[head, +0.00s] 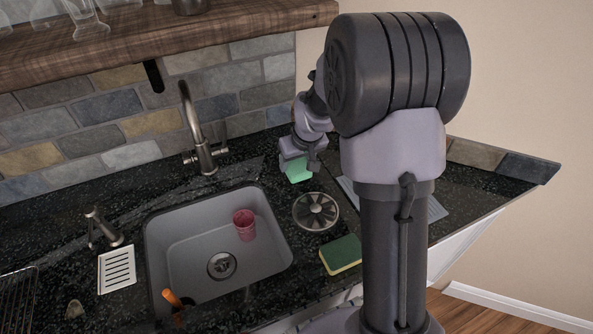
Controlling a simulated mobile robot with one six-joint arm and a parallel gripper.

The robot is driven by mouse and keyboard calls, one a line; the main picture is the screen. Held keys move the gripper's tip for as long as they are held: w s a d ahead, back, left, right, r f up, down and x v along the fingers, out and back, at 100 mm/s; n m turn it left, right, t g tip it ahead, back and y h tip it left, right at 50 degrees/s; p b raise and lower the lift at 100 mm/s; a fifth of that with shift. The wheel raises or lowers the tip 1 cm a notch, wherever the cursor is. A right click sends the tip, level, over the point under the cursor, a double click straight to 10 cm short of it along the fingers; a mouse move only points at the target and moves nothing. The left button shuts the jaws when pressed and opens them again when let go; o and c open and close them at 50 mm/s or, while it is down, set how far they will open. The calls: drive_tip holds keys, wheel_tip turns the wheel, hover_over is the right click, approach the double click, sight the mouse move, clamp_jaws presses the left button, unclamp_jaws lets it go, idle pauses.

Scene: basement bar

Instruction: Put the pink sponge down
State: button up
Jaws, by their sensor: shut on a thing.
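My gripper (297,158) is past the sink on the right, near the back of the black counter. It is shut on a mint-green block (298,172), perhaps a sponge. The jaws hide its upper part, and I cannot tell whether it touches the counter. I see no pink sponge. The only pink thing is a cup (244,226) in the sink. A yellow and green sponge (341,255) lies on the counter right of the sink.
A round metal slotted piece (316,212) lies between the sink (185,259) and my arm. A tall faucet (197,140) stands behind the sink. A ribbed grey mat (436,210) is partly hidden by my arm. A white slotted dish (117,269) lies left.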

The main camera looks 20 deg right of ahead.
sight(297, 170)
drive_tip(key=shift+f+b, duration=0.9)
drive_tip(key=shift+f, duration=0.95)
drive_tip(key=o, duration=1.3)
drive_tip(key=s+a+r+m+p, duration=0.1)
drive_tip(key=s+a+r+p, duration=0.15)
drive_tip(key=s+r, duration=0.45)
drive_tip(key=s+a+r+p, duration=0.2)
drive_tip(key=s+a+r, duration=0.1)
drive_tip(key=r, duration=0.8)
drive_tip(key=s+a+m+b, duration=0.1)
drive_tip(key=s+a, duration=0.2)
drive_tip(key=s, duration=0.3)
drive_tip(key=s+a+r+m+y+b, duration=0.1)
drive_tip(key=s+a, duration=0.2)
drive_tip(key=s, duration=0.3)
drive_tip(key=s+a+r+m+t+y+b, duration=0.1)
drive_tip(key=s+a, duration=0.2)
drive_tip(key=s, duration=0.3)
drive_tip(key=shift+s+a+b, duration=0.25)
drive_tip(key=shift+s+b, duration=0.05)
drive_tip(key=shift+s, duration=0.05)
